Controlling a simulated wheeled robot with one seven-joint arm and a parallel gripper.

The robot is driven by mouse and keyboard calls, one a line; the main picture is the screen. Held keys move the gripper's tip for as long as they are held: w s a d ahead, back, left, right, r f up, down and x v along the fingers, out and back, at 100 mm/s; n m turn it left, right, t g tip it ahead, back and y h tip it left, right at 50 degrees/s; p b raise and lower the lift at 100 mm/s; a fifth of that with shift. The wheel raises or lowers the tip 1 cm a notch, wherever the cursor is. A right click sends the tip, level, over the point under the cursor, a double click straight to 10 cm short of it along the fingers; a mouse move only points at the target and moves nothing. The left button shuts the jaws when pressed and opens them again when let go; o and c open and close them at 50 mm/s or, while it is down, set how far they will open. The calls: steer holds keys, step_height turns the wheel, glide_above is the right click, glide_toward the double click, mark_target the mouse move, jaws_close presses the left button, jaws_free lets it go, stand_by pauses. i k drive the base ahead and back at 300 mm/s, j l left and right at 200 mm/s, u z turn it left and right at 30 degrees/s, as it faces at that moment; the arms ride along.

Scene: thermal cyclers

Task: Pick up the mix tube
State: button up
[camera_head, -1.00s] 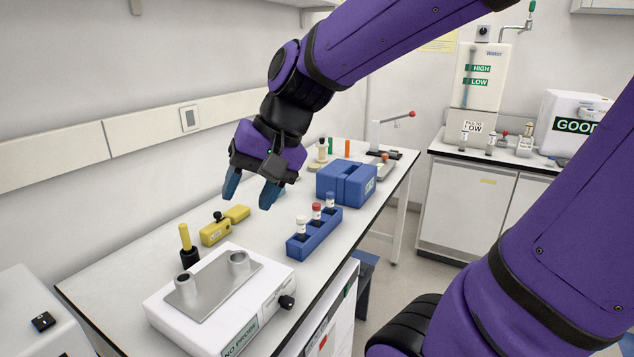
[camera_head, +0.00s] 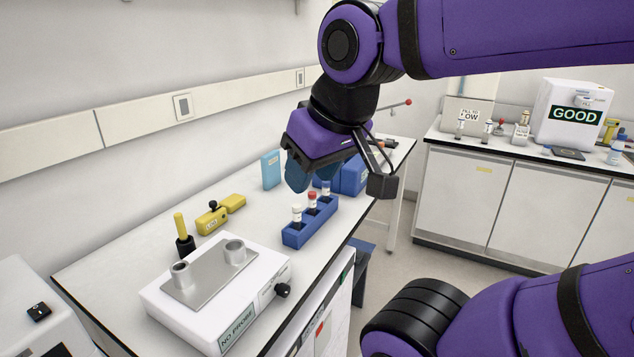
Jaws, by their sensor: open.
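A blue rack (camera_head: 297,238) on the bench holds three upright tubes. I cannot read a label that tells which is the mix tube. My gripper (camera_head: 300,180) is open and empty, with its blue fingers pointing down. In the picture it is just above the red-capped and blue-capped tubes. The fingers overlap each other from this angle, and the exact gap to the tubes is unclear.
A white device (camera_head: 215,305) with a metal plate stands in front of the rack. A yellow tool (camera_head: 213,218), a yellow-handled item (camera_head: 181,228) and a light blue box (camera_head: 271,170) are to the left. A larger blue block (camera_head: 353,176) is behind the rack, partly hidden.

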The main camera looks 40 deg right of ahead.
mark_target(326, 196)
steer(key=l+u, duration=0.15)
steer(key=l, duration=0.35)
steer(key=l+u, duration=0.1)
steer(key=l, duration=0.4)
steer(key=l+u, duration=0.15)
steer(key=l, duration=0.35)
steer(key=k+l+u, duration=0.15)
steer(key=l, duration=0.35)
steer(key=l+u, duration=0.15)
steer(key=l, duration=0.35)
steer(key=k+l+u, duration=0.1)
steer(key=l, duration=0.4)
steer(key=k+l+u, duration=0.15)
steer(key=l, duration=0.3)
steer(key=k+l+u, duration=0.15)
steer(key=l, duration=0.3)
